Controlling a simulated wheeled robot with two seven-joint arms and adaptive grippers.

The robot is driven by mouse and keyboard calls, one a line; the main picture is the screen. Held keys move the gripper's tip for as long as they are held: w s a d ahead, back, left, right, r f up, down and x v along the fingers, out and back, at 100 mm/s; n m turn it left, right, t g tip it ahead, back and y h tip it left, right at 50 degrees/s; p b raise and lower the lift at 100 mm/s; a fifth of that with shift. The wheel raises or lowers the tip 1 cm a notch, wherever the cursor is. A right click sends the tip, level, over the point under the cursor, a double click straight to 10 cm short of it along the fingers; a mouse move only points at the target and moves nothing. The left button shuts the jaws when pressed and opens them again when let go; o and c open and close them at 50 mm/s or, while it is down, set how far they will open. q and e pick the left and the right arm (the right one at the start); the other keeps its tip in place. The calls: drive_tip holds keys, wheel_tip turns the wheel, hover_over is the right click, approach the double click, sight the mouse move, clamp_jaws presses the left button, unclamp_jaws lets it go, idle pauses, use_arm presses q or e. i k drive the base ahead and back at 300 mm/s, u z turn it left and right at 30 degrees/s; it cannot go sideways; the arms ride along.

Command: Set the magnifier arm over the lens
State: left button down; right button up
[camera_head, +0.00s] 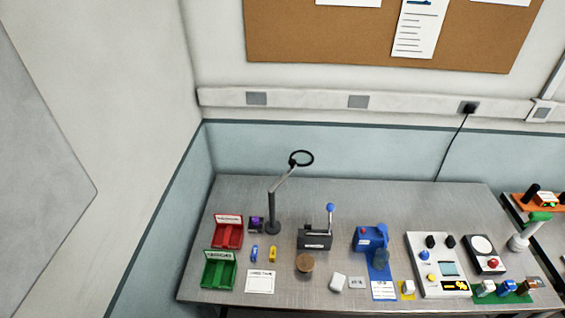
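The magnifier arm (285,180) rises from a dark upright post (272,212) with a round foot at the back left of the table. It slants up to the right and ends in a black ring (301,158), high above the table and towards its back edge. I cannot tell for certain which thing is the lens. A small dark holder with a purple part (256,224) stands left of the post's foot, and a brown round disc (305,263) lies in front of a dark block. Neither of my grippers shows.
The grey table (340,195) is clear along its back. A red tray (228,232) and a green tray (219,270) stand at left. A dark block with a blue-knobbed lever (315,239), a blue device (367,239) and a white control panel (437,264) fill the middle and right.

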sight(292, 162)
drive_tip(key=k, duration=0.45)
drive_tip(key=z, duration=0.9)
drive_tip(key=i, duration=0.7)
drive_tip(key=u, duration=0.95)
